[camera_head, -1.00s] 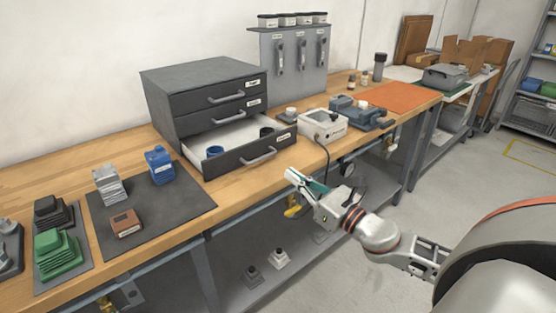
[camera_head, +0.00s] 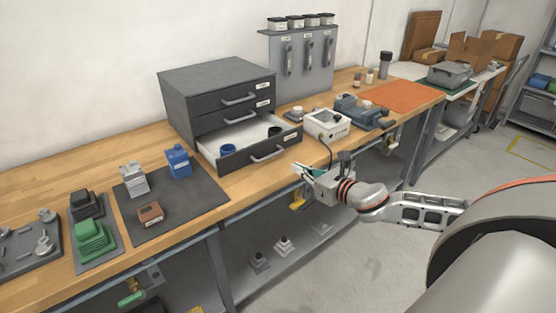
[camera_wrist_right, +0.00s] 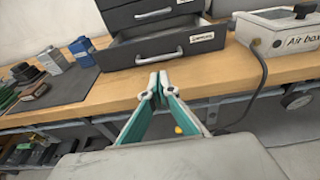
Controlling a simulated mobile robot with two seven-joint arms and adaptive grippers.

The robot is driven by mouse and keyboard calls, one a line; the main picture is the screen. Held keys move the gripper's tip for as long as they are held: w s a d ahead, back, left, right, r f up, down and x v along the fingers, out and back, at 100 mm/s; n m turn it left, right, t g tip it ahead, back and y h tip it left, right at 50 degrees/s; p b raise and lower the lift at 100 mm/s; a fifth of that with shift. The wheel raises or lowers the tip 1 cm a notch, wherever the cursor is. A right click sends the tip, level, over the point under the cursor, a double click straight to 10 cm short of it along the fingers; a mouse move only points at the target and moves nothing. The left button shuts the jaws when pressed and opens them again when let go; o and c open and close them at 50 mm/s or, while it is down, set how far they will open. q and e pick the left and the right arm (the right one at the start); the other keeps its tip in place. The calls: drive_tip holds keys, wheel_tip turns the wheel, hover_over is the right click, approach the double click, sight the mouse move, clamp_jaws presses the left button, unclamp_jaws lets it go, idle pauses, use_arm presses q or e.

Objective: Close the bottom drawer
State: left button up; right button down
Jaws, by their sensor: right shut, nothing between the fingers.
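The dark grey drawer cabinet (camera_head: 190,85) stands on the wooden bench. Its bottom drawer (camera_head: 240,160) is pulled out, with a dark blue round part (camera_head: 227,149) and a darker round part (camera_head: 274,131) inside. The bottom drawer's front and handle (camera_wrist_right: 158,57) also show in the right wrist view. The upper two drawers are shut. My right gripper (camera_head: 297,169) is in front of the bench edge, just right of and below the drawer handle, apart from it. In the right wrist view its fingertips (camera_wrist_right: 159,83) are together and empty, pointing toward the drawer front. My left gripper is out of view.
A white air box (camera_head: 327,124) with a dark cable stands right of the drawer. A dark mat (camera_head: 205,195) with a blue container (camera_head: 178,161), a grey part and a brown box lies to the left. An orange mat (camera_head: 402,96) is further right.

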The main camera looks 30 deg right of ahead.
sight(272, 156)
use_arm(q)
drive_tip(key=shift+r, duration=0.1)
use_arm(e)
drive_tip(key=shift+x, duration=5.2)
drive_tip(key=shift+w, duration=0.15)
